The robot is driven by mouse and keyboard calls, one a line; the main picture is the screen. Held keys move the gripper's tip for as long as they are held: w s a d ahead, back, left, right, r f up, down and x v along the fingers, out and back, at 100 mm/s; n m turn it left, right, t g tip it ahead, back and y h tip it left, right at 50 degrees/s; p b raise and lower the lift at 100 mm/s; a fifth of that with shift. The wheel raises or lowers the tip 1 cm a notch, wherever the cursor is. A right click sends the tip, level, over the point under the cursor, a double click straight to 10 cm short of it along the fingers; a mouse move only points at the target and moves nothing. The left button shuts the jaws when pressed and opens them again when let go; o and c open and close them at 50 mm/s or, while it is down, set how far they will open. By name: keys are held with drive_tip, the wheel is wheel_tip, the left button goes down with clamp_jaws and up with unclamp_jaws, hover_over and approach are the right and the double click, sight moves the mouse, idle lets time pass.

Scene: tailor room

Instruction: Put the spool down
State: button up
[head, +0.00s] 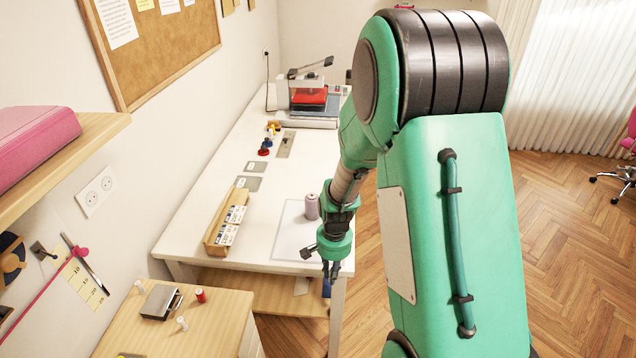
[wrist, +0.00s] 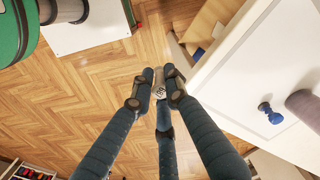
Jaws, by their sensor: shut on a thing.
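My gripper (head: 330,272) hangs near the front right corner of the white table (head: 225,180). In the wrist view, its dark fingers (wrist: 160,85) are closed around a small pale spool (wrist: 159,92) with a dark printed mark on its end. Most of the spool is hidden by the fingers. The wrist view shows wooden floor below the fingers, with the white table (wrist: 235,95) to the right, apart from them. The held spool cannot be made out in the head view.
A wooden tray of cards (head: 212,238) is at the left. A lower wooden table (head: 215,325) holds a grey box (head: 160,302) and a red spool (head: 201,295).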

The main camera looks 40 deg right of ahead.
drive_tip(key=shift+s+d, duration=0.15)
drive_tip(key=shift+d, duration=0.2)
drive_tip(key=w+d, duration=0.2)
drive_tip(key=w, duration=0.2)
drive_tip(key=w+d+f+b, duration=0.1)
drive_tip(key=w+d, duration=0.2)
drive_tip(key=w, duration=0.2)
drive_tip(key=w+d, duration=0.2)
drive_tip(key=w, duration=0.3)
drive_tip(key=shift+d+f, duration=0.25)
drive_tip(key=shift+d, duration=0.05)
drive_tip(key=shift+f+b, duration=0.6)
drive_tip(key=shift+f, duration=1.15)
drive_tip(key=shift+f, duration=0.1)
drive_tip(key=o, duration=0.7)
